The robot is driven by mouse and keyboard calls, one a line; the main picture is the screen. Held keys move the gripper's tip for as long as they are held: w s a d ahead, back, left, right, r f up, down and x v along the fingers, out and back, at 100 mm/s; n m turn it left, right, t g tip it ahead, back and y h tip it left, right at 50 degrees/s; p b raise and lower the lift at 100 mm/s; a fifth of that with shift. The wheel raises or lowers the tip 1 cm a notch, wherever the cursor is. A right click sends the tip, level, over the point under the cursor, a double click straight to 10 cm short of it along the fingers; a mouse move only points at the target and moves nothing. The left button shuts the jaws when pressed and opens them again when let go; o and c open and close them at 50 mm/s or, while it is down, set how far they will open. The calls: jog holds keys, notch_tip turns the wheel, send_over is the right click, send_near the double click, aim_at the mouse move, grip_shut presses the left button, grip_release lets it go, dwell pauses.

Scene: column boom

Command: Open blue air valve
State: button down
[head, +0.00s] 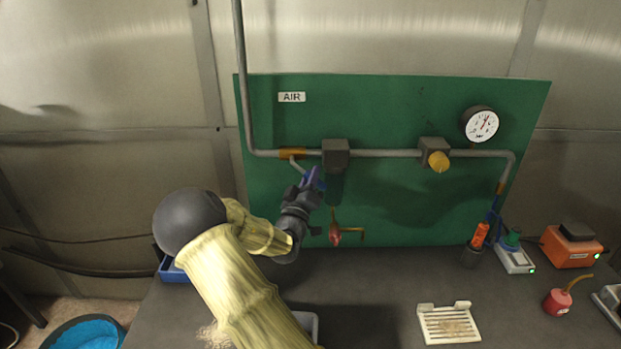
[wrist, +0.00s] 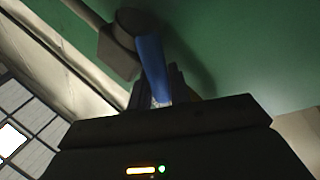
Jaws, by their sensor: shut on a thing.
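In the wrist view the handle (wrist: 152,65) is a long blue bar that runs from near a dark round fitting down between my fingers. My gripper (head: 308,187) is shut on the handle; in the wrist view the gripper's (wrist: 158,98) dark fingers lie at either side of it. The gripper hides part of the handle and of the valve body.
A white slotted tray (head: 449,335) lies on the bench.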

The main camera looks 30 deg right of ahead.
jog(key=c, duration=1.3)
grip_release()
jog(key=b+v, duration=0.6)
jog(key=v, duration=1.1)
jog(key=shift+s+a, duration=0.15)
jog(key=shift+s, duration=0.05)
